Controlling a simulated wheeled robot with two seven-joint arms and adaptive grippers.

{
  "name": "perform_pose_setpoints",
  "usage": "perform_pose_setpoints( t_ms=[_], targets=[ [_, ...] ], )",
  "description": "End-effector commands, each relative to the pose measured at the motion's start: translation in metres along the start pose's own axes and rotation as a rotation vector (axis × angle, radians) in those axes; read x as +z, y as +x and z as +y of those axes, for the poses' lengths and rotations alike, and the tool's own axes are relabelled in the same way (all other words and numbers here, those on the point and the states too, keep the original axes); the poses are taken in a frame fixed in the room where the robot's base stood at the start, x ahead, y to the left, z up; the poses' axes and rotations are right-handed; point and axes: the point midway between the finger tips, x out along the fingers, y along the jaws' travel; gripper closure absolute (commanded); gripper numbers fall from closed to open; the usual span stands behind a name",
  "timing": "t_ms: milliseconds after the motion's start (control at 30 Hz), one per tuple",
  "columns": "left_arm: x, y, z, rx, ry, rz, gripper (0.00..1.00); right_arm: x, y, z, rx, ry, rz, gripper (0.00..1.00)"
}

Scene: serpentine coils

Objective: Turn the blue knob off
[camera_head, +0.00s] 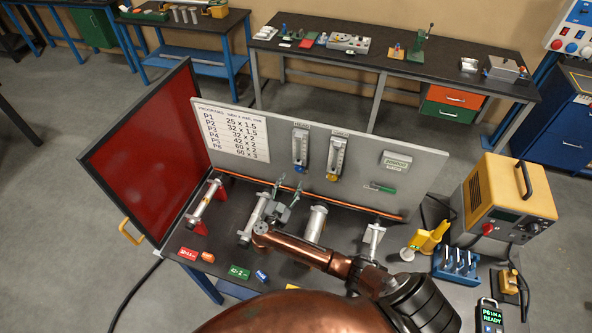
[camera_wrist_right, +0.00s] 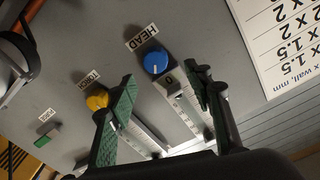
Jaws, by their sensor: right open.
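The blue knob (camera_head: 298,168) is at the foot of a clear flowmeter on the grey upright panel. In the right wrist view the blue knob (camera_wrist_right: 155,60) is below the HEAD label, with a short white mark near its lower edge. A 0 is printed on the meter beside it. My right gripper (camera_head: 287,190) is open and empty in front of the panel, a little below the knob. In the wrist view its green-padded fingers (camera_wrist_right: 162,76) lie either side of the meter, with the knob just beyond the tips; I see no contact. My left gripper is out of view.
A second flowmeter (camera_head: 337,155) with a yellow knob (camera_wrist_right: 97,100) stands close beside the first. Metal tubes and a copper rod (camera_head: 240,178) lie in front. A red screen (camera_head: 145,145) stands left.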

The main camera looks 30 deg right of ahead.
Motion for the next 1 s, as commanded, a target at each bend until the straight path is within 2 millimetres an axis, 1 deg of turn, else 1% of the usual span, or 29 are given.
perform_pose_setpoints(
  t_ms=[67, 167, 400, 533, 700, 933, 1000],
  targets=[
    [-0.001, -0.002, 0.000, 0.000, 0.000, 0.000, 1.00, 0.003, 0.006, 0.006, 0.017, -0.010, -0.010, 0.53],
    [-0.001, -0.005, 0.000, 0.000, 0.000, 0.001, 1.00, 0.003, 0.018, 0.007, 0.018, -0.011, -0.010, 0.53],
    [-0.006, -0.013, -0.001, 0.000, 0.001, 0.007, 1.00, 0.002, 0.056, 0.007, 0.017, -0.011, -0.009, 0.53],
    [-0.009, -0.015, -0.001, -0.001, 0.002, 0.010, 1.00, 0.004, 0.070, 0.007, 0.016, -0.010, -0.011, 0.53],
    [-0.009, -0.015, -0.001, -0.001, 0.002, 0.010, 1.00, 0.005, 0.077, 0.008, 0.016, -0.008, -0.013, 0.53],
    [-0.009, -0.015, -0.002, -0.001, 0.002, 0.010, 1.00, 0.005, 0.077, 0.008, 0.016, -0.008, -0.013, 0.53],
    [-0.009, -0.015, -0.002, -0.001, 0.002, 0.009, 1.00, 0.005, 0.077, 0.008, 0.016, -0.008, -0.013, 0.58]
  ],
)
